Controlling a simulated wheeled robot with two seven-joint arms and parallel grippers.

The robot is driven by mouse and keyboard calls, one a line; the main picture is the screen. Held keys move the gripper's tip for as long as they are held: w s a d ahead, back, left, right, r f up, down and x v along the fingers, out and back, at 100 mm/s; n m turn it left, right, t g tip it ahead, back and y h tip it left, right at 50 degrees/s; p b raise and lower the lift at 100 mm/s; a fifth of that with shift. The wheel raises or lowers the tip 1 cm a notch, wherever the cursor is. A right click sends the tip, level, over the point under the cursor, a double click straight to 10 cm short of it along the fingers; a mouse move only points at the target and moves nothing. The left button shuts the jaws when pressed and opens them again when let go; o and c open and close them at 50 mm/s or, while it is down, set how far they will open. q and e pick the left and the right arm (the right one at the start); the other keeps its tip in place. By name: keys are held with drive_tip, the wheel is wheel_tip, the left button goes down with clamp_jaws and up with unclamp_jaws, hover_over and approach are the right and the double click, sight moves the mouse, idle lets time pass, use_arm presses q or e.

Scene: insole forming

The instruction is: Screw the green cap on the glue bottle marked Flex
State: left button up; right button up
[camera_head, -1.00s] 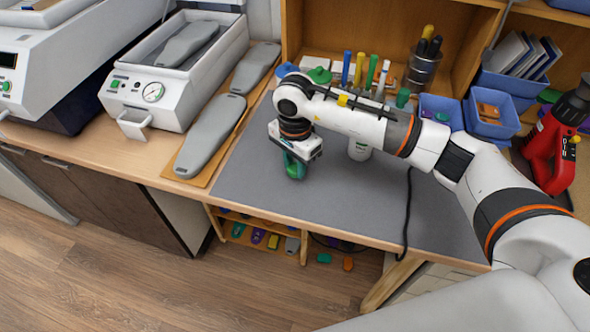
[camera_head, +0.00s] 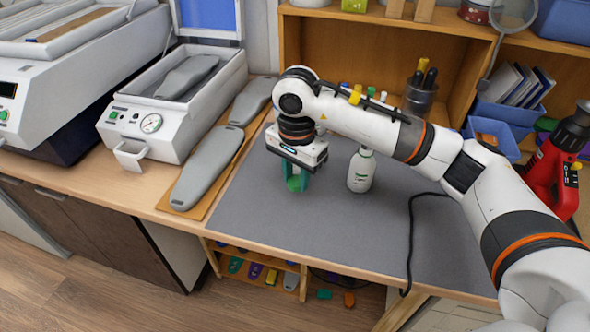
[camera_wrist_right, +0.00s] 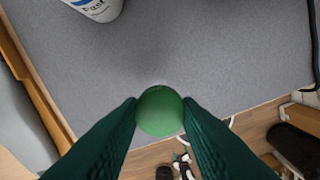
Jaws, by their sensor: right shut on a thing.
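My right gripper (camera_head: 296,182) is above the grey mat at the left-middle of the bench in the head view. In the right wrist view its two dark green fingers (camera_wrist_right: 160,112) are shut on a round green cap (camera_wrist_right: 160,111), which also shows in the head view (camera_head: 294,184). My left gripper is out of view.
The grey mat (camera_head: 330,225) has free room in front of the bottle. Grey insoles (camera_head: 207,165) lie on a board at left, beside a press with a gauge (camera_head: 151,123). Blue bins (camera_head: 508,113) and a red tool (camera_head: 550,165) stand at right. A black cable (camera_head: 410,230) crosses the mat.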

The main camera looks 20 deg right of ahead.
drive_tip(key=s+d+f+n, duration=0.1)
drive_tip(key=s+n, duration=0.2)
drive_tip(key=s, duration=0.1)
drive_tip(key=s+d+f+n, duration=0.1)
drive_tip(key=s+n, duration=0.3)
drive_tip(key=s+d+f+n, duration=0.1)
drive_tip(key=s+f+n, duration=0.1)
drive_tip(key=s+n, duration=0.2)
drive_tip(key=shift+s+d, duration=0.4)
drive_tip(key=shift+s, duration=0.1)
